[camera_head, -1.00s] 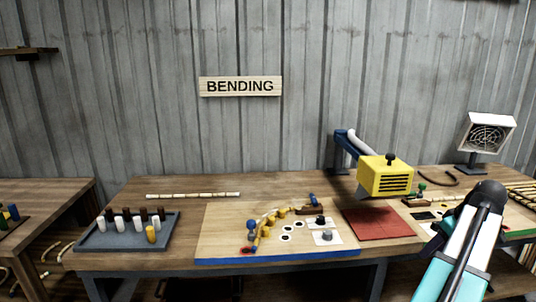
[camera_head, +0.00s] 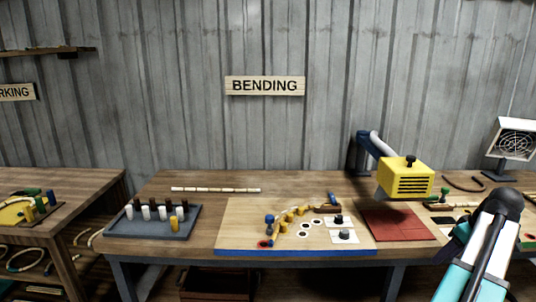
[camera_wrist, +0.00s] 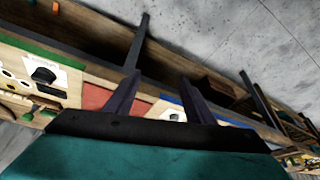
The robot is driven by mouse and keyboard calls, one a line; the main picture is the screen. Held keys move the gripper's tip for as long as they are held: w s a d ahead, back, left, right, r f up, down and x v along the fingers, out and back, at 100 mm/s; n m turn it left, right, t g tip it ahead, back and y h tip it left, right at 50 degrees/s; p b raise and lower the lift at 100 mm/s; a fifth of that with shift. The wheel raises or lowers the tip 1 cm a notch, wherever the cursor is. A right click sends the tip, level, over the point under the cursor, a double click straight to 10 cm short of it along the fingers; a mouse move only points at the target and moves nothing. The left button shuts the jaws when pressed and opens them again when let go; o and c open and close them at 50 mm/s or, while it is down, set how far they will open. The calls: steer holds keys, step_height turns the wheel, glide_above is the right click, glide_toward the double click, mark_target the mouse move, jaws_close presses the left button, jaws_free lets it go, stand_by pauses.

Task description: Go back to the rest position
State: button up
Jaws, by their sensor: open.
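In the wrist view my gripper (camera_wrist: 160,95) shows two dark fingers set well apart with nothing between them. It is open and hangs clear of the bench, with the concrete floor beyond. In the head view my arm stands at the lower right, and its gripper end is not clearly seen there.
A grey tray (camera_head: 125,228) with several pegs sits at the left. A straight rattan pole (camera_head: 215,189) lies behind it. A yellow heater (camera_head: 404,180) hangs over a red mat (camera_head: 395,222). A fan (camera_head: 514,140) stands at the right. Another table (camera_head: 80,183) stands far left.

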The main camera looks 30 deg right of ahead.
steer(key=w+a+f+n+g+y, duration=0.1)
steer(key=w+a+f+n+y, duration=0.1)
steer(key=w+a+f, duration=0.65)
steer(key=w+a+f+n+y, duration=0.15)
steer(key=w+a+f, duration=0.35)
steer(key=w, duration=0.6)
steer(key=w+a+f+n+g+y, duration=0.15)
steer(key=w+a+f, duration=0.25)
steer(key=a+f, duration=0.55)
steer(key=w+a+f+n+g+y, duration=0.15)
steer(key=w+a+f, duration=0.45)
steer(key=a, duration=0.7)
steer(key=s+a+f+n+g+h, duration=0.1)
steer(key=s+a+f+g, duration=0.3)
steer(key=a+f, duration=0.55)
steer(key=s+a+f+n+g+h, duration=0.1)
steer(key=s+a+f, duration=0.5)
steer(key=a, duration=0.7)
steer(key=s+a+f+m+h, duration=0.2)
steer(key=s+f+m, duration=0.1)
steer(key=s+f, duration=0.2)
steer(key=s+a+f+m+g+h, duration=0.1)
steer(key=s+a+f+m, duration=0.2)
steer(key=s+f, duration=0.2)
steer(key=shift+s+a+f+h, duration=0.25)
steer(key=shift+s+h, duration=0.1)
steer(key=shift+s, duration=1.55)
